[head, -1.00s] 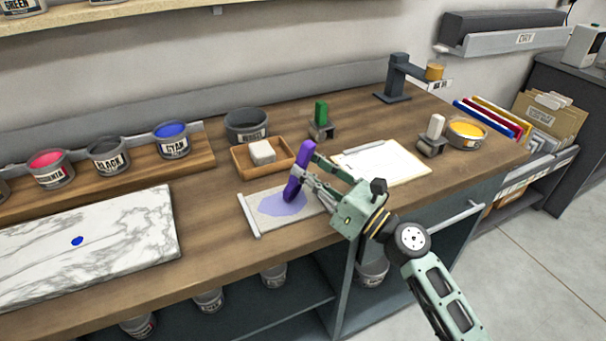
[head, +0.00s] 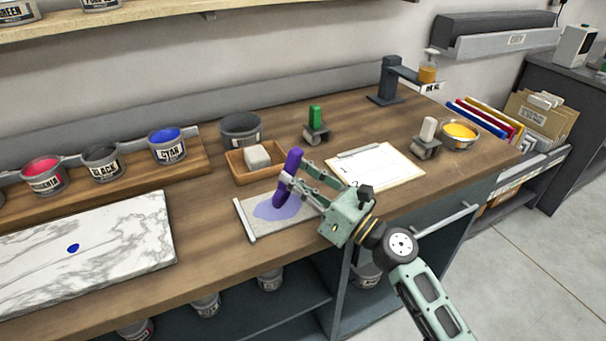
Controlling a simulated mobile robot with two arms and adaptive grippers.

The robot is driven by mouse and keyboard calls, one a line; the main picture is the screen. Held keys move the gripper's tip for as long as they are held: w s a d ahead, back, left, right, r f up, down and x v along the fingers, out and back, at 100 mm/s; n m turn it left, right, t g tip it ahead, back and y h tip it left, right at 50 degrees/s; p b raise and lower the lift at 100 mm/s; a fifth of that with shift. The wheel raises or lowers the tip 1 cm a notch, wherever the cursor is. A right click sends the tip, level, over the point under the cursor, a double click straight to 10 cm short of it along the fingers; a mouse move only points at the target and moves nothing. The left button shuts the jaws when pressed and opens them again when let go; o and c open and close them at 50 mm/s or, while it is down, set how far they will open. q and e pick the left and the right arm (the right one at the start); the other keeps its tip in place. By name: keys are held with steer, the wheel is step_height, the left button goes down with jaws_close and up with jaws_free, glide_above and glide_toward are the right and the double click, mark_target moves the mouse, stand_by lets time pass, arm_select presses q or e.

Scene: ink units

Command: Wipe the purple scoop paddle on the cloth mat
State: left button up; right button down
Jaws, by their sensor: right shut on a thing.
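The purple scoop paddle (head: 288,176) stands nearly upright, leaning slightly, in my right gripper (head: 288,181). The gripper is shut on it. The paddle's lower end is over the grey cloth mat (head: 250,231) and appears to meet it; the exact contact is hard to tell. A light purple smear (head: 268,208) lies on the mat around the paddle's lower end. The gripper and forearm cover the mat's right part. My left gripper is not in view.
A wooden tray with a white block (head: 257,158) lies behind the mat. A clipboard (head: 385,168) lies to the right, a marble slab (head: 120,240) to the left. Ink cans (head: 167,147) stand on a wooden riser. A green-handled tool (head: 316,118) stands behind the paddle.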

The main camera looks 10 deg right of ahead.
steer(key=shift+s+a+r+p, duration=0.1)
steer(key=shift+s+a+p, duration=0.15)
steer(key=shift+a, duration=0.4)
steer(key=shift+s+a+p, duration=0.15)
steer(key=shift+a+p, duration=0.15)
steer(key=shift+a, duration=0.35)
steer(key=shift+s+a+r+p, duration=0.1)
steer(key=shift+s+a+p, duration=0.15)
steer(key=shift+a, duration=0.4)
step_height(320, 180, up, 6)
steer(key=p, duration=0.6)
steer(key=shift+f, duration=0.15)
